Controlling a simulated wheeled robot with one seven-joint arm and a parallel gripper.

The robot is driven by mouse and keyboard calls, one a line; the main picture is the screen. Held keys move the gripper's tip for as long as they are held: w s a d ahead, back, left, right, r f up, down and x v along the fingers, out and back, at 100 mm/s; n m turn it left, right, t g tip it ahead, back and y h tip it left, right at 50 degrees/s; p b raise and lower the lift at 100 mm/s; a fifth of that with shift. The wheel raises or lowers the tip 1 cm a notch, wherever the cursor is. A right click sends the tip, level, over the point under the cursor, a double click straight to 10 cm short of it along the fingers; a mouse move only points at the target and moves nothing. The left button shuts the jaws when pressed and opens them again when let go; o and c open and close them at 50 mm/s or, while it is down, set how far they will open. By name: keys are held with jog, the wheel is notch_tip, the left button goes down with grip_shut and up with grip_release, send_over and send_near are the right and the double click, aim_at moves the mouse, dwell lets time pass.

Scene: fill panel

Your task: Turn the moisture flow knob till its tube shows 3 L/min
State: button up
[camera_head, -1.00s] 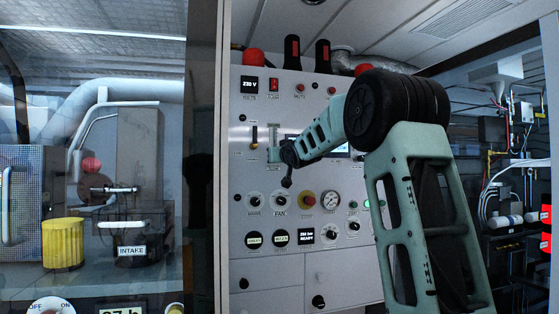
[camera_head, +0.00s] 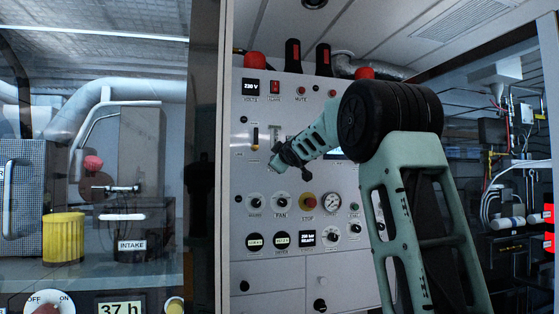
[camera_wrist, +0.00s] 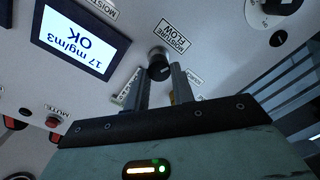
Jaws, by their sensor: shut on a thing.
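The moisture flow knob (camera_wrist: 158,58), a small dark knob with a metal collar, sits beside the MOISTURE FLOW label (camera_wrist: 172,37), upside down in the wrist view. My gripper (camera_wrist: 160,74) is shut on this knob, one finger on each side. In the head view my gripper (camera_head: 288,158) is against the upper left of the white panel and hides the knob. A pale vertical strip (camera_head: 275,131) above it may be the flow tube. It is partly covered, and no reading can be made out.
A display reading 17 mg/m3 OK (camera_wrist: 80,38) is near the knob. Below my gripper on the panel (camera_head: 255,175) are the FAN knob (camera_head: 281,200), red stop button (camera_head: 308,201) and gauge (camera_head: 331,203). Glass-fronted equipment stands at left.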

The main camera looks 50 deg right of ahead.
jog(key=shift+n, duration=0.5)
jog(key=o, duration=1)
jog(key=shift+s, duration=0.1)
jog(key=b+v, duration=0.2)
jog(key=v, duration=1.6)
jog(key=shift+a, duration=0.15)
